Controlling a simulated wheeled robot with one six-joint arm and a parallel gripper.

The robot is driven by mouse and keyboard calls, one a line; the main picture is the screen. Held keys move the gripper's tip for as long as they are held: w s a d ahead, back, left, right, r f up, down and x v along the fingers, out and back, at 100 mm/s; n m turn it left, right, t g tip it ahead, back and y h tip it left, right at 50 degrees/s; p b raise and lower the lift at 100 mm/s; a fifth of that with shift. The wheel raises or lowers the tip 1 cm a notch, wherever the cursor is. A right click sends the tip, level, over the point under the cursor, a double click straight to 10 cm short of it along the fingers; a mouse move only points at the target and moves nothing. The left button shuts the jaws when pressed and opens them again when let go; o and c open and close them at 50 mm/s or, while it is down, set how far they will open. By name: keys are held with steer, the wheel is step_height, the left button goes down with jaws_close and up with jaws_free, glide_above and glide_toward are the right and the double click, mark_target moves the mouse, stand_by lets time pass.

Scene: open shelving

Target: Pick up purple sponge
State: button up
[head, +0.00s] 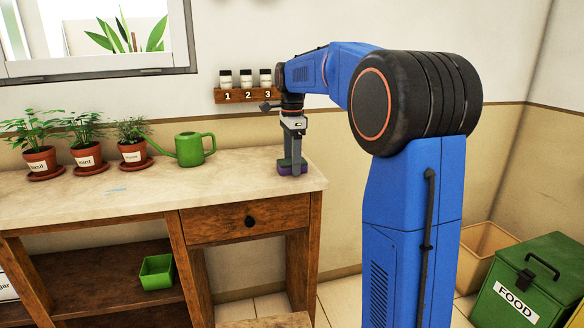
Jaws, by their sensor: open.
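The purple sponge (284,171) lies on the right end of the pale countertop, with a green layer visible above the purple one. My gripper (293,166) points straight down at the sponge, its fingers reaching down to the sponge's level. One grey finger stands in front of the sponge and hides part of it; the far finger is hidden. The jaws are open, and I cannot tell whether a finger touches the sponge.
The countertop (150,194) is clear left of the sponge up to a green watering can (190,150) and potted herbs (85,155). A rack with numbered jars (246,95) hangs on the wall behind. A green FOOD bin (530,283) stands at lower right.

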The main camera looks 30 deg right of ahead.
steer(key=shift+c, duration=0.4)
steer(key=c, duration=1)
steer(key=shift+c, duration=0.2)
step_height(320, 180, up, 10)
steer(key=shift+o, duration=0.4)
steer(key=shift+s, duration=0.1)
